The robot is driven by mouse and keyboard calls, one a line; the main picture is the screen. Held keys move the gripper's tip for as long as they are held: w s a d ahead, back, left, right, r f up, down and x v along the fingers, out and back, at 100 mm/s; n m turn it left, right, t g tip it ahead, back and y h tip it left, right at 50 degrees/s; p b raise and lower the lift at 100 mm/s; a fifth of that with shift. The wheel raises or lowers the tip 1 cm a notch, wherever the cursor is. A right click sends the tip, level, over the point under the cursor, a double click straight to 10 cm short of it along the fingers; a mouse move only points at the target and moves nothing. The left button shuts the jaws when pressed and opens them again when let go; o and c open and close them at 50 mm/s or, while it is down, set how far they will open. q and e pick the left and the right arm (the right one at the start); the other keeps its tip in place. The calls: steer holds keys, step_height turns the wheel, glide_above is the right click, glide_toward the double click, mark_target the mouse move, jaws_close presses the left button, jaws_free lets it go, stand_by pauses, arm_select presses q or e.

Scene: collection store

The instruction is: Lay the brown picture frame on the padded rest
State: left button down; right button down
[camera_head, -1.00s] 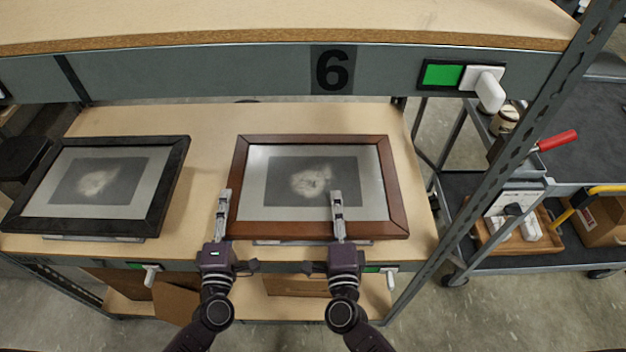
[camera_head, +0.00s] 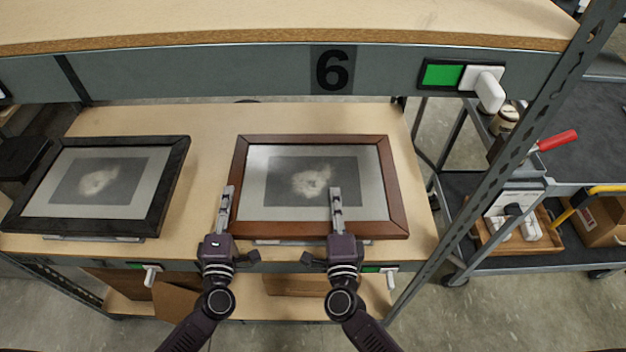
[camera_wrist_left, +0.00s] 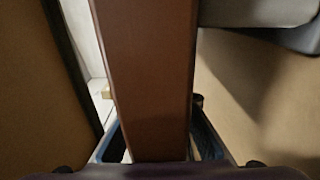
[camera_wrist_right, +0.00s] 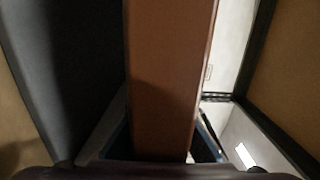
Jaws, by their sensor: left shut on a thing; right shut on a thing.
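The brown picture frame (camera_head: 397,200), with a grey print behind its glass, lies face up over the right part of the shelf. My left gripper (camera_head: 227,208) is shut on its front edge near the left corner. My right gripper (camera_head: 336,208) is shut on the same edge further right. The brown rail fills the jaws in the left wrist view (camera_wrist_left: 150,80) and the right wrist view (camera_wrist_right: 168,80). A pale strip (camera_head: 275,242) shows under the frame's front edge. I cannot tell whether it is a padded rest, or whether the frame touches what is below.
A black picture frame (camera_head: 170,190) lies on the left of the shelf (camera_head: 210,125). The upper shelf (camera_head: 200,65), marked 6, overhangs the back. A metal post (camera_head: 500,160) stands at the right, with a grey cart (camera_head: 600,185) beyond it. Bare shelf separates the two frames.

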arm_select(q)
steer(key=shift+r, duration=0.15)
arm_select(e)
steer(key=shift+r, duration=0.15)
